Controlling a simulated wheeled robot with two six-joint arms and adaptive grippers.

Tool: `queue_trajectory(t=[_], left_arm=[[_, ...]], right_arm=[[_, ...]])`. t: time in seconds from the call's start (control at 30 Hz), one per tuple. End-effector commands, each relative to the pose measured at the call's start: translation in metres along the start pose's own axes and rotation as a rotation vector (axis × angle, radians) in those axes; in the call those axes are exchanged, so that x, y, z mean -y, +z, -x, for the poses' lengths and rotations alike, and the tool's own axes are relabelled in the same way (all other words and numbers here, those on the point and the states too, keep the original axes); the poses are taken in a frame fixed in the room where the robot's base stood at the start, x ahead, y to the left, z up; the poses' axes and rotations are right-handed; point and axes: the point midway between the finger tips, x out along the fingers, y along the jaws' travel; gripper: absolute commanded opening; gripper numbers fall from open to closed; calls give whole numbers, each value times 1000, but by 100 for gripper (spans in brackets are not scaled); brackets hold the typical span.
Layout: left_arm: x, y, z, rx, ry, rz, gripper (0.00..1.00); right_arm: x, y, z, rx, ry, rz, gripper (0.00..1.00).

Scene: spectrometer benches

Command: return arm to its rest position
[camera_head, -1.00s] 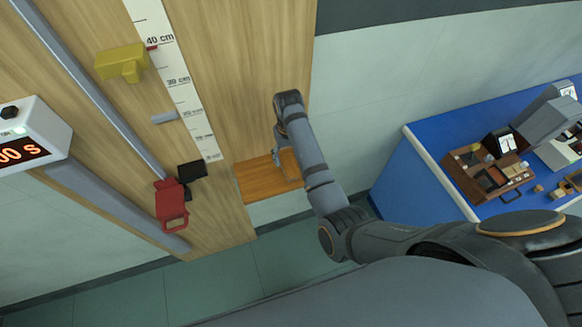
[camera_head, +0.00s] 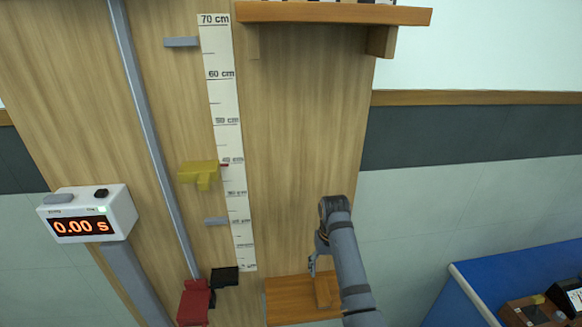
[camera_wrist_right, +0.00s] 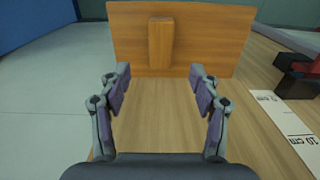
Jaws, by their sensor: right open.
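My right arm comes in from the bottom right of the head view. Its gripper (camera_head: 316,264) hangs in front of the wooden board, just above the small lower wooden shelf (camera_head: 290,300). In the right wrist view the gripper (camera_wrist_right: 159,78) is open, with its two purple-padded fingers apart and nothing between them. My left gripper is in neither view.
A timer (camera_head: 88,214) reading 0.00 s stands left. A scale strip (camera_head: 226,110), yellow block (camera_head: 198,171) and red piece (camera_head: 194,303) are on the board. An upper shelf (camera_head: 330,13) juts out above. A blue bench (camera_head: 520,275) is at lower right.

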Motion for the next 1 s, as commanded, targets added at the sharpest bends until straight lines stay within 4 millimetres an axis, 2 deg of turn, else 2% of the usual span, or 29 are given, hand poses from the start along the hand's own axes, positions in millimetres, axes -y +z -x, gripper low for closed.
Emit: queue_trajectory(t=[0.07,0.13,0.23,0.3,0.5,0.67,0.9,0.93,1.0], left_arm=[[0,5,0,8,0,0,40],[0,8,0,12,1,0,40],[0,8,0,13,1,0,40],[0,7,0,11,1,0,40],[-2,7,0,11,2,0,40],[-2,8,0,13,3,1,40],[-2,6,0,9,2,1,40],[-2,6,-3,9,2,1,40],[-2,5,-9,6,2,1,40]], right_arm=[[-12,16,-19,-10,4,-17,63],[-29,40,-41,-37,13,-38,63],[-55,87,-66,-96,36,-59,63],[-67,116,-74,-135,53,-60,63],[-84,177,-72,-210,85,-35,63],[-87,212,-62,-254,99,-4,63],[-84,255,-38,-310,102,50,63],[-84,256,-44,-310,102,52,63],[-86,249,-71,-300,101,47,63]])
